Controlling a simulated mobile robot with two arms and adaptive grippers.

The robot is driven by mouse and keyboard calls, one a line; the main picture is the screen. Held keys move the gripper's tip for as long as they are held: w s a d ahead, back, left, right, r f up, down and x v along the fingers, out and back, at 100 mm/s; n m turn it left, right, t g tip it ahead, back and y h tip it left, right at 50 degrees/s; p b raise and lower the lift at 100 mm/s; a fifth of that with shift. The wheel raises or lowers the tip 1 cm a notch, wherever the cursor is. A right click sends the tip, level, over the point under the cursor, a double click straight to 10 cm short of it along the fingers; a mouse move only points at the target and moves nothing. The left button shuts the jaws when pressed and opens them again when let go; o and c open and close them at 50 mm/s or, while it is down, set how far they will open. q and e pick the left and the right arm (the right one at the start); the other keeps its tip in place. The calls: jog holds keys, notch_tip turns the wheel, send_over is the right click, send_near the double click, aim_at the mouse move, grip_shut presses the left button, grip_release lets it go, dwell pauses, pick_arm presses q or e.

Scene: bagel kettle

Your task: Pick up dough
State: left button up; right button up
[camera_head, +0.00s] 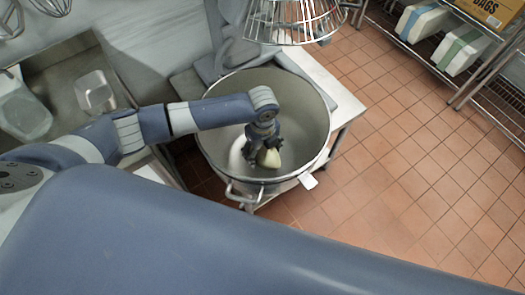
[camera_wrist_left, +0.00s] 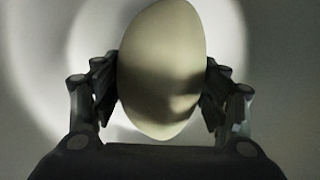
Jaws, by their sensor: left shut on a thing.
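A pale, rounded lump of dough (camera_head: 269,158) is inside the large steel mixing bowl (camera_head: 218,115) in the head view. My left gripper (camera_head: 262,152) reaches down into the bowl and is shut on the dough. In the left wrist view the dough (camera_wrist_left: 161,65) fills the space between the two dark fingers of the left gripper (camera_wrist_left: 160,85), which press on its two sides. I cannot tell whether the dough touches the bowl's bottom. My right gripper is not in view.
A wire whisk guard (camera_head: 293,22) hangs over the bowl's back rim. A steel sink (camera_head: 60,75) with containers is at the left. A wire shelf (camera_head: 480,65) with boxes stands at the upper right. The tiled floor (camera_head: 400,180) at right is clear.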

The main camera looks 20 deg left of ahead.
pick_arm(q)
notch_tip(320, 180, up, 9)
jog(key=shift+w+r, duration=0.15)
jog(key=shift+r, duration=0.55)
notch_tip(320, 180, up, 18)
jog(key=p, duration=1.8)
jog(key=shift+r, duration=0.2)
dwell(0.4)
